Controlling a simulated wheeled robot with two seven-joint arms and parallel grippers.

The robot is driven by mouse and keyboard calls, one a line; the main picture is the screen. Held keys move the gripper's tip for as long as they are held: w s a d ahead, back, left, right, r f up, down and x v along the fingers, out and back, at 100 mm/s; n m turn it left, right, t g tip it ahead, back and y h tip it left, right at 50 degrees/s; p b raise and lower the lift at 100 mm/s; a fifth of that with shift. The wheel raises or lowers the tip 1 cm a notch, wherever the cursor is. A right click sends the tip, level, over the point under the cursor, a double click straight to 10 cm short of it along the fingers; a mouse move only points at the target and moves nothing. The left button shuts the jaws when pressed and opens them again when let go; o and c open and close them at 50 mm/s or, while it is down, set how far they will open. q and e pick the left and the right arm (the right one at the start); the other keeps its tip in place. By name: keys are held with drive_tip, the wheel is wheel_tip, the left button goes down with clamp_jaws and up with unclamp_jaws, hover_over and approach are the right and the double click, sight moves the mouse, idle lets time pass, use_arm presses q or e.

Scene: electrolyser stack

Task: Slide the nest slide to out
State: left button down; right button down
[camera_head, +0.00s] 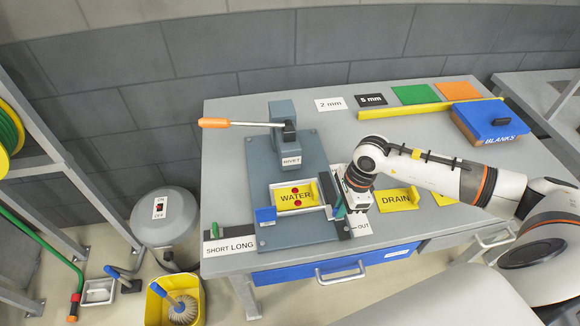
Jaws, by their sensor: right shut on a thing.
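The nest slide (300,210) sits on the blue-grey base plate (290,240) of the press, with a yellow WATER plate (283,198) lying in it. A white OUT label (361,227) is at the slide's right front, by the bench edge. My right gripper (343,208) points down at the slide's right side, just behind the OUT label. It is shut on a part there, seemingly the slide's handle, which its fingers mostly hide. My left gripper is not in view.
The press (288,140) stands behind the nest, its orange-tipped lever (215,123) reaching left. A DRAIN plate (398,199) lies partly below my right forearm. A blue BLANKS box (490,122) and a yellow bar (405,110) are at the back right. A SHORT LONG label (229,246) is at front left.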

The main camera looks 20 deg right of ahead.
drive_tip(key=shift+s, duration=0.4)
drive_tip(key=shift+s+a, duration=0.2)
drive_tip(key=shift+s, duration=0.55)
drive_tip(key=shift+s+a, duration=0.2)
drive_tip(key=shift+s, duration=0.55)
drive_tip(key=c, duration=1.2)
unclamp_jaws()
drive_tip(key=shift+w, duration=0.1)
drive_tip(key=shift+c, duration=0.2)
wheel_tip(320, 180, up, 6)
drive_tip(key=p, duration=0.3)
